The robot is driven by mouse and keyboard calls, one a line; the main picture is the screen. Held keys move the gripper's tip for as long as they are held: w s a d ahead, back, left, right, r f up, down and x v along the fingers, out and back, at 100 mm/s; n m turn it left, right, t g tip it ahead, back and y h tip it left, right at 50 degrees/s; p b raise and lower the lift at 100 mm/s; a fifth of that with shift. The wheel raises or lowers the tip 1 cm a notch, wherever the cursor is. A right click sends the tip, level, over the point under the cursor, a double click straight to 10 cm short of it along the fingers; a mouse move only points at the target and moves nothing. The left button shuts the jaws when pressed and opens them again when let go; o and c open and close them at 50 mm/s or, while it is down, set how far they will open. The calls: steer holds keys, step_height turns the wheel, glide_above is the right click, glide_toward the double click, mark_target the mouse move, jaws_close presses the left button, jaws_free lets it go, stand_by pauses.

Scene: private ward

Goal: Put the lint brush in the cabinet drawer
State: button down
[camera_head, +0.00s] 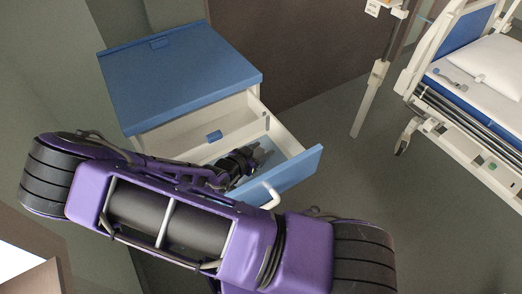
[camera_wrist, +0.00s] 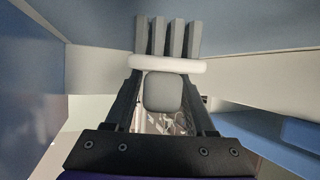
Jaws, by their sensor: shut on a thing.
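The lint brush (camera_wrist: 166,92) is held between the black fingers of my gripper (camera_wrist: 165,76). In the wrist view it shows a grey block, a white crossbar and several grey prongs pointing away from me. The cabinet (camera_head: 180,75) has a blue top and stands left of centre in the head view. Its drawer (camera_head: 287,140) is pulled open, with a blue front panel. In the head view my gripper (camera_head: 240,163) and the grey brush (camera_head: 263,156) show within the drawer opening. My arm hides the near side of the drawer. Whether the brush touches the drawer floor is unclear.
A white handle (camera_head: 269,194) sticks out from the drawer front. A bed (camera_head: 480,90) with a pillow stands at the right, with a small grey-blue item (camera_head: 455,78) on it. A pale pole (camera_head: 372,95) stands between cabinet and bed. The floor right of the drawer is clear.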

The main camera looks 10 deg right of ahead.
mark_target(255, 154)
steer(key=shift+f, duration=0.15)
steer(key=shift+c, duration=1.2)
jaws_free()
steer(key=shift+r, duration=0.35)
steer(key=p+v, duration=0.1)
steer(key=v, duration=0.6)
steer(key=shift+s+a, duration=0.15)
steer(key=shift+s, duration=0.05)
